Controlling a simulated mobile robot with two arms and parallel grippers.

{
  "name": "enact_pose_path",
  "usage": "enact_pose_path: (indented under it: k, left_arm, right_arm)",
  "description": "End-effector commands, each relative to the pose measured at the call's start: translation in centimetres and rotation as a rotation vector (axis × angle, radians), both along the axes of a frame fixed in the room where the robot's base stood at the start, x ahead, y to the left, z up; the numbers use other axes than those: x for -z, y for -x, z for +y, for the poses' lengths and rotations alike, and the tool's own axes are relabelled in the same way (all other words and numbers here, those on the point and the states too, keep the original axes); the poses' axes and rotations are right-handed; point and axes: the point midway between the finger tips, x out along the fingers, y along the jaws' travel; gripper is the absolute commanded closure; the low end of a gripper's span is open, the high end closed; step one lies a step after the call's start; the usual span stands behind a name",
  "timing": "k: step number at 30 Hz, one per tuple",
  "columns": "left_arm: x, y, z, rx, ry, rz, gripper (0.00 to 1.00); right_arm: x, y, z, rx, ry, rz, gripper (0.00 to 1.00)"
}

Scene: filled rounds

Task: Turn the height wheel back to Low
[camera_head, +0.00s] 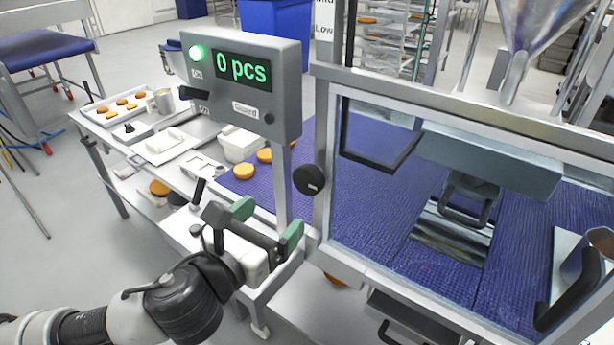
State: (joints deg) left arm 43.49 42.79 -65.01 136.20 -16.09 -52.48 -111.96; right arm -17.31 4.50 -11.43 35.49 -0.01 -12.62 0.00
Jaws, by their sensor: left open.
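The height wheel is most likely the black round knob (309,179) on the left post of the machine frame. It has a small pale mark on its face. My left gripper (267,222) has green fingertips spread apart and is empty. It is to the lower left of the knob and apart from it in the picture. My right gripper is not in view.
A grey panel (284,60) shows "0 pcs", a lit green lamp and a "Guard" label. Orange rounds (243,171) lie on the blue belt (390,215). Trays stand left.

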Motion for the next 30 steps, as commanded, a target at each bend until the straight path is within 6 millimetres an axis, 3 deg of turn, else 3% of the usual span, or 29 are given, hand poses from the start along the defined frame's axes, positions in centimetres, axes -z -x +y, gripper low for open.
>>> enact_pose_path:
  k: [7,21,30]
  left_arm:
    - [-0.8,-0.8,-0.7,0.022,-0.088,-0.074,0.14]
    - [-0.7,-7.7,-5.1,0.019,-0.086,-0.07,0.14]
    - [-0.6,-8.9,-5.8,0.019,-0.086,-0.07,0.14]
  right_arm:
    - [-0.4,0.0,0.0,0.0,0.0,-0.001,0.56]
    - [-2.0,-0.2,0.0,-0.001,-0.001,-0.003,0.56]
    - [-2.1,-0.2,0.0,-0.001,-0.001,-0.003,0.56]
